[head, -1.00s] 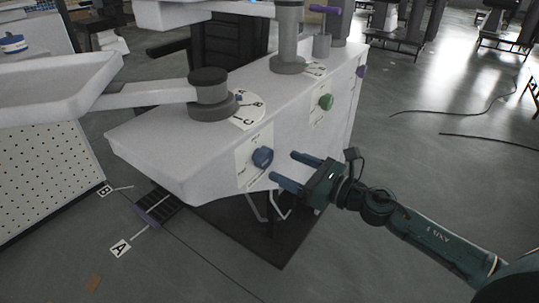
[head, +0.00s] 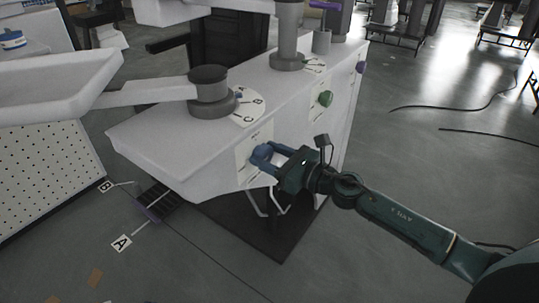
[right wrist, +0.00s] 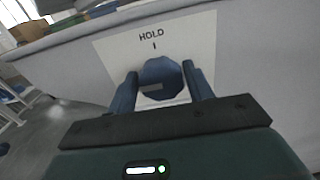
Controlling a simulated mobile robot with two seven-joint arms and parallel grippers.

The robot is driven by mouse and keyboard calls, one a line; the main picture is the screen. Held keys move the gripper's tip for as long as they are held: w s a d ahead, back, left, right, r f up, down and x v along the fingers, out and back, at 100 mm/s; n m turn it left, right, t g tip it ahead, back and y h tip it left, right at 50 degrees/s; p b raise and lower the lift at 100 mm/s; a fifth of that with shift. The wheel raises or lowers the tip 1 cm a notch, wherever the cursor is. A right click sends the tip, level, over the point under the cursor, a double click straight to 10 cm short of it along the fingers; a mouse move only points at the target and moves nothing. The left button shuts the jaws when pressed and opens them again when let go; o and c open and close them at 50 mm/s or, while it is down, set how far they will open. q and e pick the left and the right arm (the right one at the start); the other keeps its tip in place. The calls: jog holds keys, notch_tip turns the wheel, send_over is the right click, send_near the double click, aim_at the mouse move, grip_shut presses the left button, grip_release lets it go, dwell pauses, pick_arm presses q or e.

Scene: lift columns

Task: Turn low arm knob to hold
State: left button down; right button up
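The blue low arm knob (head: 261,154) sits on a white label plate on the front of the white column housing. In the right wrist view the knob (right wrist: 162,74) lies below the word HOLD (right wrist: 151,36) and its short tick mark. A pale mark on the knob face points left, not up at the tick. My right gripper (head: 265,157) has one finger on each side of the knob. It is open, with a thin gap at the left finger; contact on the right cannot be told. My left gripper is not in view.
A green knob (head: 325,98) sits farther along the same face, with a purple knob (head: 361,67) beyond it. A grey pivot (head: 211,92) with a lettered dial and a white arm (head: 146,95) stand on top. Open floor lies to the right.

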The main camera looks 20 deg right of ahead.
jog(key=c, duration=0.5)
